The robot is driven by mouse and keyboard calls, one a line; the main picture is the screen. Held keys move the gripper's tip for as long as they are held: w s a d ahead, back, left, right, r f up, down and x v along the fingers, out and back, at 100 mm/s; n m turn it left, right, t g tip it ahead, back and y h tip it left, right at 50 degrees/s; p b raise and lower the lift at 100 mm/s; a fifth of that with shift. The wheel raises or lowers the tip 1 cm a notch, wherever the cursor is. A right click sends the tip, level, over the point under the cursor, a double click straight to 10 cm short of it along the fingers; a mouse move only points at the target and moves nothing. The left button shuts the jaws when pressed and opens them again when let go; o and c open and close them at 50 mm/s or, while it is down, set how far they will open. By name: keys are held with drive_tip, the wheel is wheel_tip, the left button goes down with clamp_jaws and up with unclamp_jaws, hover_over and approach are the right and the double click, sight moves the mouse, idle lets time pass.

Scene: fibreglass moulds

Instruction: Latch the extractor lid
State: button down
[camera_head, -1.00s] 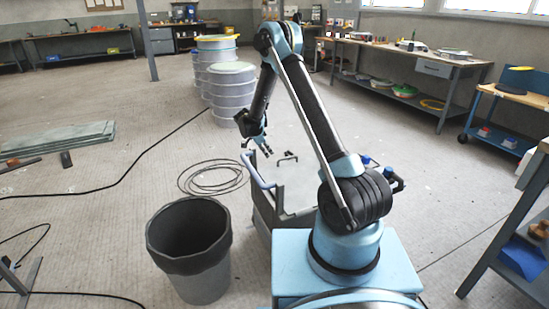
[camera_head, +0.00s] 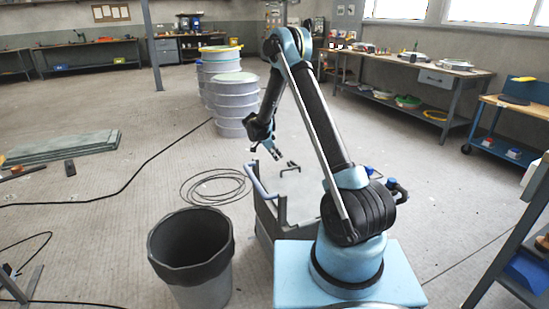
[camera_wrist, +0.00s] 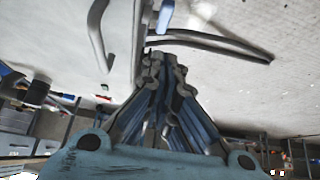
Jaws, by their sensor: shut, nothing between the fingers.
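A grey box-like unit (camera_head: 303,207), which may be the extractor, stands on the floor just behind my base. A pale blue bar handle (camera_head: 262,183) is on its left side and a small dark handle (camera_head: 290,167) is at its back edge. My arm hides much of its right side. My gripper (camera_head: 267,160) is shut and empty, pointing down near the back left of the unit. In the wrist view my closed fingers (camera_wrist: 164,62) are beside a dark bar (camera_wrist: 210,44); touching or apart, I cannot tell. A small blue part (camera_wrist: 166,15) lies beyond. No latch is clearly identifiable.
A dark grey bin (camera_head: 190,255) stands left of the unit. A coiled black cable (camera_head: 213,187) lies on the floor behind it. Stacked grey drums (camera_head: 235,105) stand further back. A blue trolley (camera_head: 505,125) and workbenches line the right.

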drive_tip(key=x, duration=0.6)
drive_tip(key=shift+f, duration=0.15)
wheel_tip(320, 180, down, 2)
drive_tip(key=shift+s+a+f, duration=0.1)
drive_tip(key=shift+a, duration=0.05)
drive_tip(key=shift+s+a+f, duration=0.1)
drive_tip(key=shift+a+f, duration=0.1)
drive_tip(key=shift+f, duration=0.6)
drive_tip(key=shift+s+a+f, duration=0.3)
drive_tip(key=shift+a+f, duration=0.3)
drive_tip(key=shift+f, duration=0.1)
